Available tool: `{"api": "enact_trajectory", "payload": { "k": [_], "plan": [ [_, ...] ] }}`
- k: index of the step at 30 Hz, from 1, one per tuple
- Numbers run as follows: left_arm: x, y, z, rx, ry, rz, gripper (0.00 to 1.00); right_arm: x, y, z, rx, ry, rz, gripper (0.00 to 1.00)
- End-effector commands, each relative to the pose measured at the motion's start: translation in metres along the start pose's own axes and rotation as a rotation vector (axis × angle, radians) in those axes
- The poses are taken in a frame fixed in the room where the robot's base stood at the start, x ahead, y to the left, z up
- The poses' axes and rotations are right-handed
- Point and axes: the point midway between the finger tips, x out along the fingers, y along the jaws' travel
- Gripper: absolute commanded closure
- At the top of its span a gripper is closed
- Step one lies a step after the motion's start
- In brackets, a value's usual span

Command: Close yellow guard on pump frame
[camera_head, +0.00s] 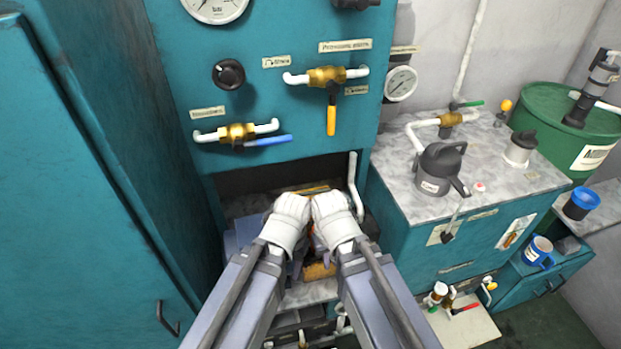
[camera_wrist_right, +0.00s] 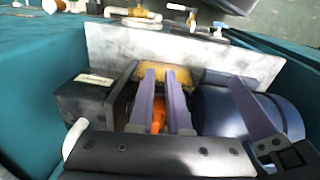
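A yellow part (camera_head: 318,271), which looks like the guard, shows low between my forearms in the head view, at the front of the pump bay. In the right wrist view a yellow plate (camera_wrist_right: 182,76) stands beyond my fingertips, with an orange part (camera_wrist_right: 158,118) below it. My right gripper (camera_wrist_right: 161,72) has two purple fingers a narrow gap apart, with yellow and orange showing between them and nothing clearly held. In the head view the wrists hide the fingers of my right gripper and of my left gripper. Whether the fingertips touch the yellow plate cannot be told.
The bay is in a teal cabinet (camera_head: 190,75) with valves and gauges above. A white pipe (camera_head: 354,185) runs at the bay's right edge. In the wrist view a black box (camera_wrist_right: 85,100) and a dark blue cylinder (camera_wrist_right: 222,110) flank the fingers. A bench (camera_head: 400,190) stands right.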

Motion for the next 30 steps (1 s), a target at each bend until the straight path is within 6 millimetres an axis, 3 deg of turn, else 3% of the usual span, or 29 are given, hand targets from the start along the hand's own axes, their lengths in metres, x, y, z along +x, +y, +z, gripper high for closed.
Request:
{"api": "enact_trajectory", "payload": {
  "k": [1,3,9,15,21,30],
  "plan": [
    [-0.035,-0.003,0.002,0.0,0.0,0.0,0.51,-0.035,0.003,-0.013,0.006,0.033,-0.005,0.92],
    [-0.058,-0.006,0.003,0.0,0.0,0.0,0.51,-0.059,0.004,-0.028,0.013,0.082,-0.012,0.99],
    [-0.123,-0.012,0.007,-0.001,0.0,0.0,0.51,-0.128,0.008,-0.073,0.04,0.229,-0.035,1.0],
    [-0.17,-0.016,0.01,-0.001,0.0,0.0,0.51,-0.182,0.012,-0.107,0.063,0.348,-0.054,1.0],
    [-0.189,-0.018,0.011,-0.001,0.0,0.0,0.51,-0.206,0.014,-0.125,0.076,0.41,-0.065,1.0],
    [-0.187,-0.018,0.011,-0.001,0.0,0.0,0.51,-0.206,0.014,-0.128,0.078,0.422,-0.067,1.0]
  ]
}}
